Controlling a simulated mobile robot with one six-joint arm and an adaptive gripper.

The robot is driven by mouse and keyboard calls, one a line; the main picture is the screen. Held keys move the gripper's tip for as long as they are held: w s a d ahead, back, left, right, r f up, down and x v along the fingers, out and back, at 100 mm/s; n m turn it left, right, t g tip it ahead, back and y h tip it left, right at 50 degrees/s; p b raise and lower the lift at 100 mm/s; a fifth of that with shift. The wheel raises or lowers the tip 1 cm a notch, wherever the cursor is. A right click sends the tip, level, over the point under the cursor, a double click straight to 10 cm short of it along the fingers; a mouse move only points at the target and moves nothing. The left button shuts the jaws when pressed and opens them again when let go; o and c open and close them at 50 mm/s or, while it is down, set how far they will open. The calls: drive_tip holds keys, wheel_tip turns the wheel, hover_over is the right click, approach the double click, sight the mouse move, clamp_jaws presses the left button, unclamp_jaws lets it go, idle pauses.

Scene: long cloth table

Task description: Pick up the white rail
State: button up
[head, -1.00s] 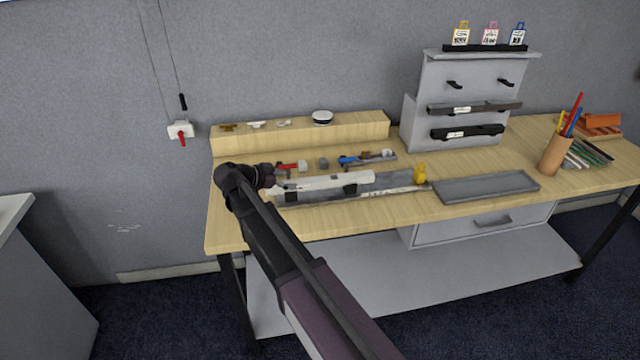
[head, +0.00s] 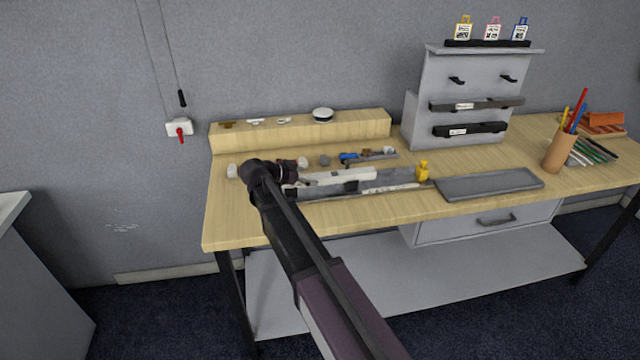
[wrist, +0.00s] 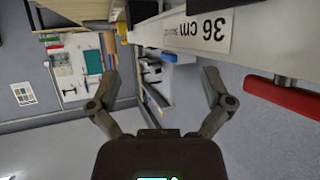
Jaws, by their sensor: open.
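The white rail (head: 350,175) lies lengthwise along a grey base on the wooden table in the head view. My arm hides its left end. My gripper (head: 288,180) is at that left end, partly hidden by my wrist. In the wrist view my gripper (wrist: 160,77) is open, with both fingers spread and nothing held.
A yellow piece (head: 423,171) stands at the base's right end. A red-handled part (wrist: 290,103) is close to the right finger in the wrist view. Behind are small parts and a wooden ledge (head: 300,134). A grey tray (head: 490,184) is to the right.

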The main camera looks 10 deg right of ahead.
sight(320, 177)
drive_tip(key=shift+w+d+f, duration=0.15)
drive_tip(key=shift+d+f, duration=0.05)
drive_tip(key=shift+d, duration=0.15)
drive_tip(key=shift+b+x, duration=1)
drive_tip(key=shift+x, duration=1)
drive_tip(key=shift+w+d+f, duration=0.3)
drive_tip(key=shift+w+d, duration=0.05)
drive_tip(key=shift+d, duration=0.05)
drive_tip(key=c, duration=1.2)
